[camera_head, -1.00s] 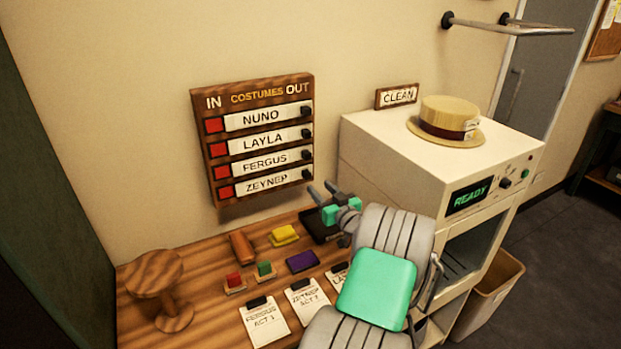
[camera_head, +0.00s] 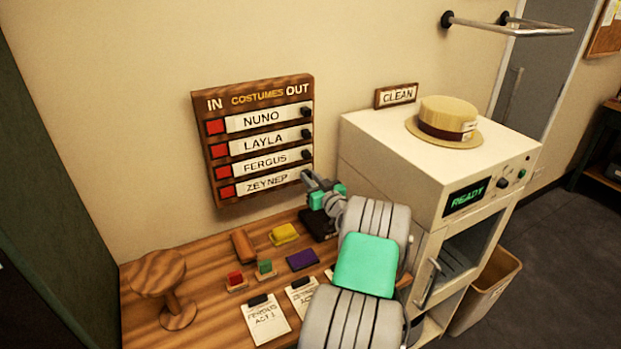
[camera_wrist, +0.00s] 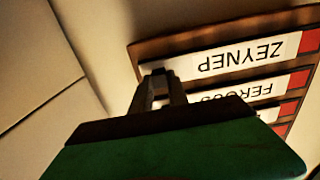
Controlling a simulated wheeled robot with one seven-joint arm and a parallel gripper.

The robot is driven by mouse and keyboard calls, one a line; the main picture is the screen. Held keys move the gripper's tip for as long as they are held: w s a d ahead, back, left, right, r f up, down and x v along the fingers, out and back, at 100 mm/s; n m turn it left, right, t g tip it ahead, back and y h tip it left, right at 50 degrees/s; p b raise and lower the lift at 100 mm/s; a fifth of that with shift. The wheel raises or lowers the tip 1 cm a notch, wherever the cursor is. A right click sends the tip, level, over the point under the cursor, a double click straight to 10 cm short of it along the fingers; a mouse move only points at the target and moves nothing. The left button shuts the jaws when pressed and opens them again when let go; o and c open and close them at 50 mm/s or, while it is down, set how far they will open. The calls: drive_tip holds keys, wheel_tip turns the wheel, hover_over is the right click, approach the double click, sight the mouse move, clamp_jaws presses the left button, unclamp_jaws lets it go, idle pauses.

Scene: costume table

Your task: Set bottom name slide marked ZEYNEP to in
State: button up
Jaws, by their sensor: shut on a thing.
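The wooden costumes board (camera_head: 262,89) hangs on the wall, with IN at its left and OUT at its right. The bottom name slide, marked ZEYNEP (camera_head: 262,186), shows a red square at its left end, like the slides above it. My gripper (camera_head: 307,176) is at the right end of that slide and hides its dark knob. In the wrist view, my gripper (camera_wrist: 158,78) is shut at the end of the ZEYNEP slide (camera_wrist: 235,57), which appears upside down. The knob itself is hidden between the fingertips.
The FERGUS slide (camera_head: 262,164) is just above. A white cabinet (camera_head: 385,150) with a straw hat (camera_head: 449,120) stands close to the right of my gripper. The wooden table (camera_head: 215,285) below holds cards, blocks and a wooden stand (camera_head: 160,275).

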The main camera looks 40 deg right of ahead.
clamp_jaws()
idle(0.8)
